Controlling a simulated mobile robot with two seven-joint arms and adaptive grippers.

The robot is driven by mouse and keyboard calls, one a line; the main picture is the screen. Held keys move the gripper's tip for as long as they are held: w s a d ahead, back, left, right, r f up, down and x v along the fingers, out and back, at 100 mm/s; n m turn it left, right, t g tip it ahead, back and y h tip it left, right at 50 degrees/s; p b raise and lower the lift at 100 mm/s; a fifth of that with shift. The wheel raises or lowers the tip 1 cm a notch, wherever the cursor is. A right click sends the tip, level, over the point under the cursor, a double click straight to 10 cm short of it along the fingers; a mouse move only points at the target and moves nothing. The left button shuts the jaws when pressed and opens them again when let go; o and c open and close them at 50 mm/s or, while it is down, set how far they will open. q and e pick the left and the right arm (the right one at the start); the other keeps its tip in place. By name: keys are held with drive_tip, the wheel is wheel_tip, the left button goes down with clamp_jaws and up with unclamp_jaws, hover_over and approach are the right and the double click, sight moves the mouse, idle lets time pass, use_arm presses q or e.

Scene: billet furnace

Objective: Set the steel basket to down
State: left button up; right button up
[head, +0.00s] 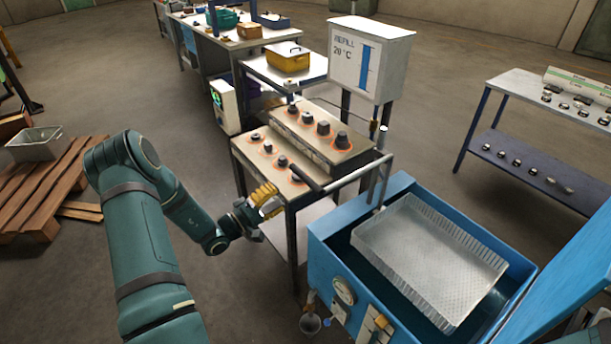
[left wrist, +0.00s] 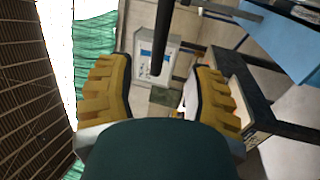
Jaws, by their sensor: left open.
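The steel basket (head: 428,262), a perforated metal tray, sits raised at the mouth of the blue tank (head: 330,250), above dark liquid. A metal lever arm (head: 352,178) runs from a post beside the tank to a black handle (head: 306,178). My left gripper (head: 268,199) is just left of and below the handle, with its yellow fingers open and empty. In the left wrist view the black handle (left wrist: 162,40) shows between the open fingers of the left gripper (left wrist: 164,95), apparently beyond the tips. My right gripper is not in view.
A bench (head: 240,150) with several dark knobs stands behind the handle. A white refill box (head: 370,58) is on posts behind it.

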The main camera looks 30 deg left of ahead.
sight(305, 178)
use_arm(q)
drive_tip(key=p+x, duration=0.1)
drive_tip(key=x, duration=0.9)
drive_tip(key=shift+w, duration=0.1)
clamp_jaws()
